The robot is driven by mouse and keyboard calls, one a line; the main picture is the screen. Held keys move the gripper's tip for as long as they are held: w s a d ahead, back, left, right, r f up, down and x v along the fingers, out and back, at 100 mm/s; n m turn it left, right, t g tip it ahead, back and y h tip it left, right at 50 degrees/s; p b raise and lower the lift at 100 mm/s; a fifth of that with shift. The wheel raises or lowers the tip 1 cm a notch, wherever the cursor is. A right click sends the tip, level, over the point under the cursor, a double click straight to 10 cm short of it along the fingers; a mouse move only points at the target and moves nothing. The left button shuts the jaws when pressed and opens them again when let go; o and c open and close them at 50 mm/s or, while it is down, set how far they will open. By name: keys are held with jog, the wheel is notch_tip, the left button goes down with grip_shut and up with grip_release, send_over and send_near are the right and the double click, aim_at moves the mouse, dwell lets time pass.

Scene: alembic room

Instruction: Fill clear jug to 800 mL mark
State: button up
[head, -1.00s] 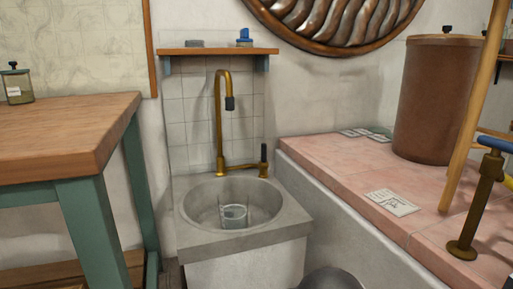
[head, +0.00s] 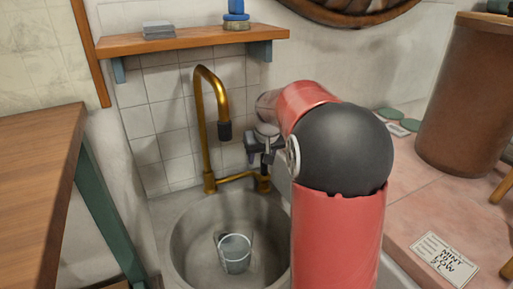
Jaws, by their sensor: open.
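The clear jug (head: 235,254) stands in the round grey sink basin (head: 190,240), below and a little right of the faucet's spout. No water stream shows, and its level marks are too small to read. The brass faucet (head: 203,125) arches up behind the basin and ends in a dark nozzle (head: 224,131). A brass side pipe runs right to the tap handle's base (head: 263,184). My gripper (head: 262,158) is open just above that base, near the dark handle, which it largely hides. Whether it touches the handle cannot be told.
A wooden shelf (head: 190,42) above the faucet carries a grey block (head: 158,30) and a blue item (head: 236,12). A wooden table (head: 35,190) stands left. A pink tiled counter (head: 405,205) at right holds a brown barrel (head: 465,95) and a card (head: 443,258).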

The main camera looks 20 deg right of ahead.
aim_at(264, 167)
jog(key=w+d+f, duration=0.1)
jog(key=w+f, duration=0.1)
jog(key=w+d+f, duration=0.1)
jog(key=w+f, duration=0.1)
jog(key=f, duration=0.1)
jog(key=w+d+f, duration=0.1)
jog(key=w+f, duration=0.1)
jog(key=f, duration=0.1)
jog(key=shift+d+f+p, duration=0.2)
jog(key=shift+d+p, duration=0.15)
grip_shut()
